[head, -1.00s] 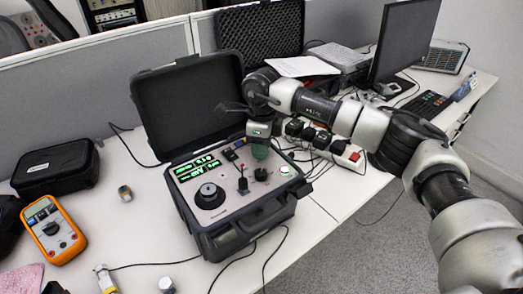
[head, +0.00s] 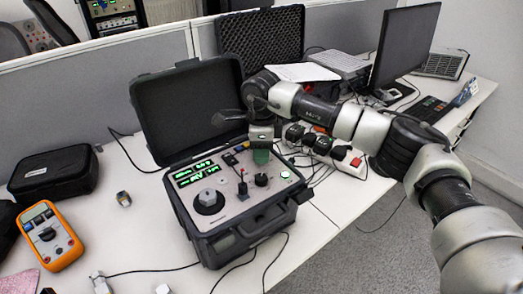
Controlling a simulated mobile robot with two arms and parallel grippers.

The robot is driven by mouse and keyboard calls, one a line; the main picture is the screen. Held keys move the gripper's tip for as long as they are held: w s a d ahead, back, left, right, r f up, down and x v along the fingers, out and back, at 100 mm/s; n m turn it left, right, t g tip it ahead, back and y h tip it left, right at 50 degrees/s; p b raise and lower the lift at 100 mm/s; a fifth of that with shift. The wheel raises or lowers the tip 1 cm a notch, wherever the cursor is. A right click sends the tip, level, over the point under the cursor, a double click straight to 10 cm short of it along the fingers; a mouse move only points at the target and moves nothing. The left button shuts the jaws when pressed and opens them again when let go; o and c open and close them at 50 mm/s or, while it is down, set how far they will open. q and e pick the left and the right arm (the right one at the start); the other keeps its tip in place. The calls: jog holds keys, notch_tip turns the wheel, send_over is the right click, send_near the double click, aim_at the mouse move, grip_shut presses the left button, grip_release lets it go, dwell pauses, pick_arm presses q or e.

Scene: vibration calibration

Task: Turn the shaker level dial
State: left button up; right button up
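The shaker is a black open case with a light panel (head: 226,209) in the middle of the head view. A large round black dial with a grey cap (head: 208,201) sits at the panel's left, below the green displays (head: 194,174). A smaller black knob (head: 261,179) sits to the right. Which of them is the level dial cannot be read. My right gripper (head: 236,119) is above the panel's back edge, in front of the open lid, apart from both knobs. Its fingers are small and partly hidden, so its opening is unclear. My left gripper is out of view.
An orange multimeter (head: 49,235) and a black pouch (head: 54,172) lie at the left. A small metal sensor (head: 123,199) stands between them and the case. A power strip (head: 346,158) with plugs lies right of the case. Cables run along the table front.

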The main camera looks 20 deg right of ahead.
jog(key=o, duration=0.4)
jog(key=r, duration=1.1)
jog(key=shift+w+d+b, duration=0.1)
jog(key=shift+w+b, duration=0.2)
jog(key=shift+b, duration=0.05)
